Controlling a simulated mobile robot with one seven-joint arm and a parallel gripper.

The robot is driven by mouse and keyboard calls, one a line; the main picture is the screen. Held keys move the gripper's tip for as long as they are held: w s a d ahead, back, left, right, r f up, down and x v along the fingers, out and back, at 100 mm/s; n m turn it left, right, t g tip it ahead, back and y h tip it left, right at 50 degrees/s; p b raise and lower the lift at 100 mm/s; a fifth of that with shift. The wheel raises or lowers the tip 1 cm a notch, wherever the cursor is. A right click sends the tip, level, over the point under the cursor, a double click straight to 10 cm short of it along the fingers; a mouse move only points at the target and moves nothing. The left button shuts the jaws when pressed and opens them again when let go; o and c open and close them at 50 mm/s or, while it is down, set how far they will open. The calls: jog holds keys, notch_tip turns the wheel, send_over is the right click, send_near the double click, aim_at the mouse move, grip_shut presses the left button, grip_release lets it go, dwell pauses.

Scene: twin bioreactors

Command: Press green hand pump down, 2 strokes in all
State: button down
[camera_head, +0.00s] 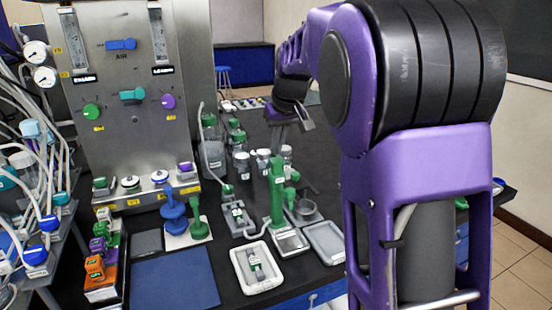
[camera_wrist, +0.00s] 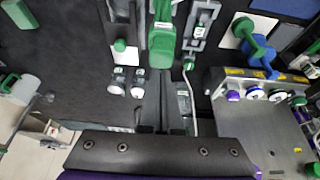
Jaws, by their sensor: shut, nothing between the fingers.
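The green hand pump (camera_head: 277,195) is an upright green column with a white label near its top, standing among small grey trays on the black bench. In the wrist view the pump (camera_wrist: 162,45) shows from above as a green block, just beyond my fingertips. My gripper (camera_head: 279,145) is shut and empty, pointing down close to the pump's top. It also shows in the wrist view (camera_wrist: 160,75). I cannot tell whether the fingertips touch the pump. The lower part of the pump is partly hidden by nearby trays and tubing.
A white tray (camera_head: 258,268) stands in front of the pump and a grey tray (camera_head: 325,243) to its right. Green (camera_head: 198,222) and blue (camera_head: 173,212) stands are to the left. Bottles (camera_head: 214,158) stand behind. A steel panel (camera_head: 135,90) rises at the left.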

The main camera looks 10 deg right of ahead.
aim_at(277, 160)
jog(key=shift+f+b, duration=1.2)
jog(key=shift+f, duration=0.6)
jog(key=shift+r+p, duration=1.55)
jog(key=shift+r, duration=0.25)
notch_tip(277, 160, up, 6)
jog(key=p, duration=0.5)
